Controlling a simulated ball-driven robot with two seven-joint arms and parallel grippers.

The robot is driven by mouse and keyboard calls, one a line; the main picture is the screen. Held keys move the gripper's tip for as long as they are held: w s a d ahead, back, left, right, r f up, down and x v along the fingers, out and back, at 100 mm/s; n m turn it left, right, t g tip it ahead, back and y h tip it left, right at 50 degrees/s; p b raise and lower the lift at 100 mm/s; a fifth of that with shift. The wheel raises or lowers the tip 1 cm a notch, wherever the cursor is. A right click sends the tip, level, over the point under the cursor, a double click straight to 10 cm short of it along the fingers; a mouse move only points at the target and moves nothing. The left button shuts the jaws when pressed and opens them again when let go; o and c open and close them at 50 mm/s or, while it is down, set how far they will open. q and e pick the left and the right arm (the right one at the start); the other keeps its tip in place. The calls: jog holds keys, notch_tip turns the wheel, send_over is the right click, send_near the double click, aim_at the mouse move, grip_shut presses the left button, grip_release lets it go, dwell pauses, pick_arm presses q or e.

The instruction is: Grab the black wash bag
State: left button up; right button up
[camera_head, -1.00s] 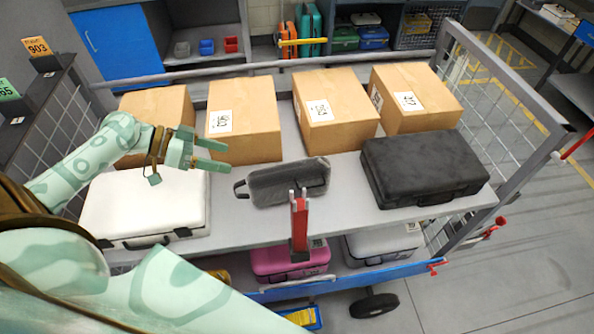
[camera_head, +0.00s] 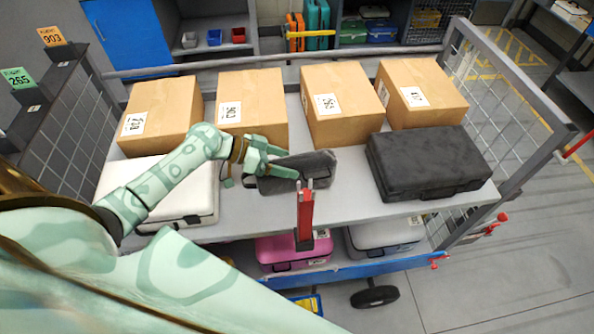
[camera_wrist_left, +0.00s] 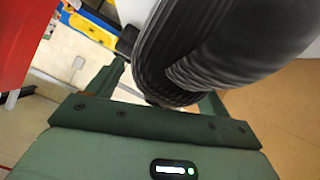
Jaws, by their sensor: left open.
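The black wash bag (camera_head: 318,168) is a dark soft case lying on the cart's upper shelf (camera_head: 262,212), between the white case and the black hard case. My left gripper (camera_head: 284,164) is open at the bag's left part, with its fingers over and beside it in the head view. In the left wrist view the dark ribbed bag (camera_wrist_left: 205,45) fills the upper middle, between the two green fingers of the gripper (camera_wrist_left: 165,90). I cannot tell whether the fingers touch it. My right gripper is not in view.
Several cardboard boxes (camera_head: 340,108) stand in a row behind the bag. A white case (camera_head: 190,205) lies left and a black hard case (camera_head: 428,165) right. A red upright latch (camera_head: 305,215) stands at the shelf's front edge. Pink (camera_head: 290,250) and grey (camera_head: 385,238) cases sit below.

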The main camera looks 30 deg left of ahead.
pick_arm(q)
jog(key=shift+s+a, duration=0.1)
jog(key=shift+c, duration=1)
jog(key=shift+r, duration=0.1)
jog(key=c, duration=1.1)
